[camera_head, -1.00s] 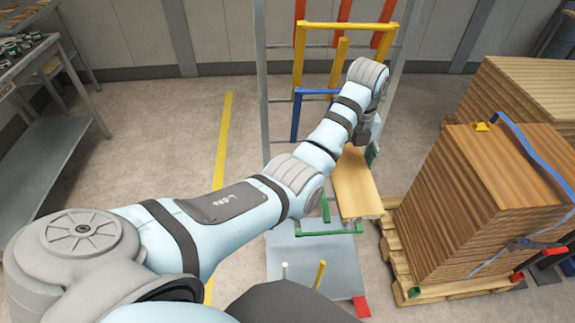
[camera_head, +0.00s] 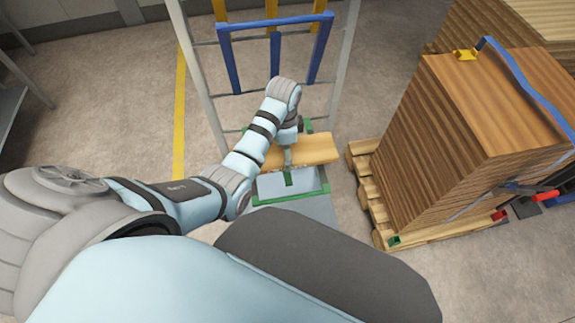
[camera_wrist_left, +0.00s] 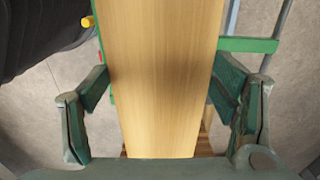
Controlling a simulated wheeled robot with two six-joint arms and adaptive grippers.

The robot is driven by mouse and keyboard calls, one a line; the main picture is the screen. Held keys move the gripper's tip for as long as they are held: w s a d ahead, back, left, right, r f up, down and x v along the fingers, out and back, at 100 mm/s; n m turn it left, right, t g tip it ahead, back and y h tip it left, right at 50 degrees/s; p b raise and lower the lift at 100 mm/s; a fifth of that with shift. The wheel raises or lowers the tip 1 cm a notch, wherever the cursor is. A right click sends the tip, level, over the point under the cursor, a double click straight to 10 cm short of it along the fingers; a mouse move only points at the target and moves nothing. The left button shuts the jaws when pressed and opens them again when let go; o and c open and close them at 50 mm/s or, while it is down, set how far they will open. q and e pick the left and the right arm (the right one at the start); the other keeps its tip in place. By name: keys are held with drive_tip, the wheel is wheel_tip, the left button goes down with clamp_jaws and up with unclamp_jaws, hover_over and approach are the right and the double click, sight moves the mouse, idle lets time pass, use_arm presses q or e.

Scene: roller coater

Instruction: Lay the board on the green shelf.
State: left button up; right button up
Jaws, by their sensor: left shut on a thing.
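The board (camera_head: 318,149) is light wood and lies roughly level and crosswise over the green shelf (camera_head: 290,196), which is a low green frame on the rack. My left gripper (camera_head: 289,157) is shut on the board around its middle. In the left wrist view the board (camera_wrist_left: 162,60) runs between the two fingers of the left gripper (camera_wrist_left: 160,88), and a green shelf bar (camera_wrist_left: 250,45) shows beside it. The board hides part of the shelf, and I cannot tell whether the two touch. My right gripper is not in view.
A blue shelf frame (camera_head: 275,25) stands higher on the rack behind my left arm. A tall stack of brown boards (camera_head: 480,130) stands on a wooden pallet (camera_head: 372,205) to the right. A yellow line (camera_head: 180,110) runs along the open floor at left.

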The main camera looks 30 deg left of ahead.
use_arm(q)
wheel_tip(320, 180, down, 4)
drive_tip(key=shift+a+r+b, duration=0.1)
drive_tip(key=shift+a+b, duration=0.05)
drive_tip(key=shift+b, duration=0.35)
drive_tip(key=f+b, duration=0.1)
drive_tip(key=f, duration=0.1)
drive_tip(key=w+f+b, duration=0.1)
drive_tip(key=f, duration=0.2)
drive_tip(key=shift+w+f, duration=0.15)
drive_tip(key=shift+c, duration=0.7)
drive_tip(key=shift+s+r, duration=0.2)
drive_tip(key=shift+r, duration=0.05)
drive_tip(key=shift+s, duration=0.1)
drive_tip(key=shift+f, duration=0.1)
drive_tip(key=o, duration=1.6)
drive_tip(key=shift+f, duration=0.1)
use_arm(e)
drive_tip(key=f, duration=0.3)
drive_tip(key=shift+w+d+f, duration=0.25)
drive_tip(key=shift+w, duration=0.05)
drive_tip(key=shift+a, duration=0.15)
